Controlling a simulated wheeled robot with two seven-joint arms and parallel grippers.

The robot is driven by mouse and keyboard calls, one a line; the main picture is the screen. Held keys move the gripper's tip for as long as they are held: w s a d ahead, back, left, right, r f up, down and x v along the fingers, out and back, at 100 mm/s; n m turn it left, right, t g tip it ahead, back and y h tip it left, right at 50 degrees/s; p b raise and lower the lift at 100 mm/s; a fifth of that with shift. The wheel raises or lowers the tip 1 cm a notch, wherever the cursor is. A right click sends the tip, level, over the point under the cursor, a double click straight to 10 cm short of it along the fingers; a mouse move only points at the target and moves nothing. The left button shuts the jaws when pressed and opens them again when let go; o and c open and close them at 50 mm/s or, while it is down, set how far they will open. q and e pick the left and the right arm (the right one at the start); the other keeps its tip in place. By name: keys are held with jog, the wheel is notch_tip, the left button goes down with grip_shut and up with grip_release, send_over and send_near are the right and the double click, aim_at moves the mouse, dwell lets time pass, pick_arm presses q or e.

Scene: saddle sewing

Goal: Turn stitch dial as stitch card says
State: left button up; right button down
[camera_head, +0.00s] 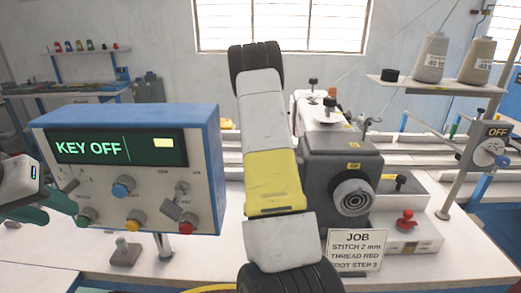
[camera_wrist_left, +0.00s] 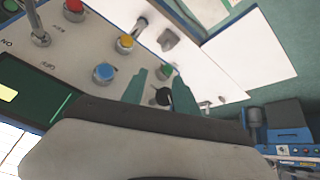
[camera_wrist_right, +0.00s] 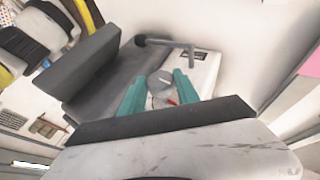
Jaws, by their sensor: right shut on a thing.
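The stitch card (camera_head: 358,250) reads JOB, STITCH 2 mm, THREAD RED, FOOT STEP 3; it stands before the sewing machine (camera_head: 330,165). In the right wrist view my right gripper (camera_wrist_right: 160,90) is shut on a small grey round dial (camera_wrist_right: 160,80) with a pale line across it. In the head view my right arm hides that gripper and dial. My left gripper (camera_head: 55,200) is at the left edge of the control box (camera_head: 218,150). In the left wrist view its fingers (camera_wrist_left: 156,92) are apart, with a black knob (camera_wrist_left: 163,97) between or just beyond them.
The box screen (camera_head: 115,148) reads KEY OFF. A red knob (camera_head: 405,220) sits right of the machine. A dial marked OFF (camera_head: 488,150) is on the thread stand.

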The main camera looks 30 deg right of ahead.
dwell(0.3)
jog(key=c, duration=0.9)
grip_release()
jog(key=shift+w+r, duration=0.1)
jog(key=v, duration=0.7)
jog(key=shift+w+r, duration=0.15)
jog(key=shift+r, duration=0.1)
